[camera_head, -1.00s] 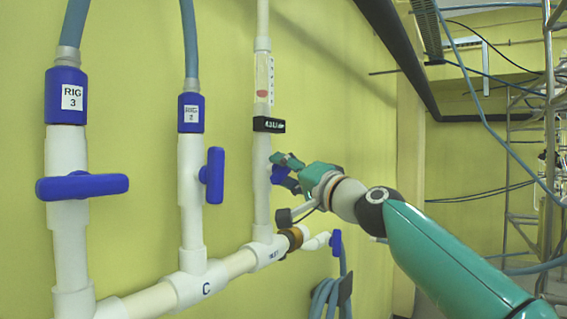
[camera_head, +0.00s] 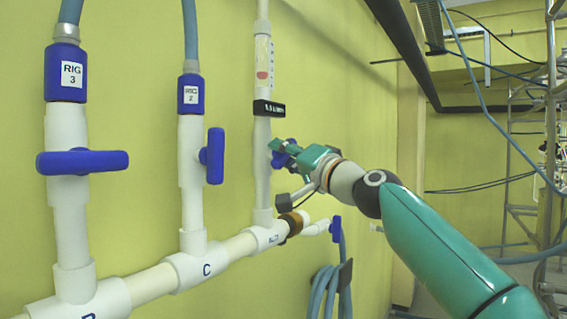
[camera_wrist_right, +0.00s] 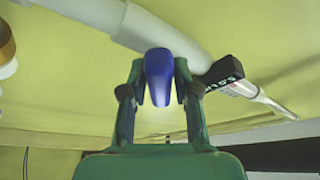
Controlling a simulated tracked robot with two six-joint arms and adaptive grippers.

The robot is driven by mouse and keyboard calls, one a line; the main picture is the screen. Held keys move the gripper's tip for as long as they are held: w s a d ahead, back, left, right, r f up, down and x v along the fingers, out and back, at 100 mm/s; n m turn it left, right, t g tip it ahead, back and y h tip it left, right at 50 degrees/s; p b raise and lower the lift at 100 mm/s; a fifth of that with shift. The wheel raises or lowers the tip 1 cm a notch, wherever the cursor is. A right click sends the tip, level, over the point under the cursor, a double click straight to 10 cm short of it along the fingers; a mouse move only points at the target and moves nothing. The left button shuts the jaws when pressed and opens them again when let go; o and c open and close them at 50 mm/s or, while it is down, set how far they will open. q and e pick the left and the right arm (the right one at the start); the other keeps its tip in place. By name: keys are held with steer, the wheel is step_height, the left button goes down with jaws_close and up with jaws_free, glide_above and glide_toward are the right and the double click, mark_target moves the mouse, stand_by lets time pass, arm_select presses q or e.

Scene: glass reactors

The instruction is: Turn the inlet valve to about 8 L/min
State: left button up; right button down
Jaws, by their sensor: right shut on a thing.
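The inlet valve's blue handle (camera_head: 280,160) is on the white vertical pipe (camera_head: 262,185) above the inlet tee. My right gripper (camera_head: 285,152) is shut on this handle. In the right wrist view, the handle (camera_wrist_right: 157,72) sits between the two fingers of my right gripper (camera_wrist_right: 157,92). Above the valve, a black flow display (camera_head: 269,108) is on the pipe; its digits are too blurred to read surely. A clear flow tube (camera_head: 263,62) with a red float (camera_head: 262,75) stands over it. The display also shows in the right wrist view (camera_wrist_right: 226,72). My left gripper is not in view.
Two other blue valve handles, under RIG 3 (camera_head: 83,162) and RIG 2 (camera_head: 215,156), are on the pipes to the left. A small blue tap (camera_head: 336,229) and a coiled hose (camera_head: 325,290) are below right. A scaffold stands far right.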

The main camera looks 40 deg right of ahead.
steer(key=shift+w+f+n+b, duration=0.1)
steer(key=shift+f+n+b, duration=0.3)
steer(key=shift+n+b, duration=0.1)
steer(key=shift+r+n+y+b, duration=0.2)
steer(key=shift+n+y+b, duration=0.2)
steer(key=shift+n, duration=0.4)
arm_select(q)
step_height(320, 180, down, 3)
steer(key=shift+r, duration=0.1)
arm_select(e)
steer(key=c, duration=1)
jaws_free()
steer(key=shift+s, duration=0.2)
steer(key=shift+s+d, duration=0.15)
steer(key=shift+s, duration=0.45)
steer(key=v, duration=1)
steer(key=shift+f, duration=0.45)
steer(key=shift+s, duration=0.1)
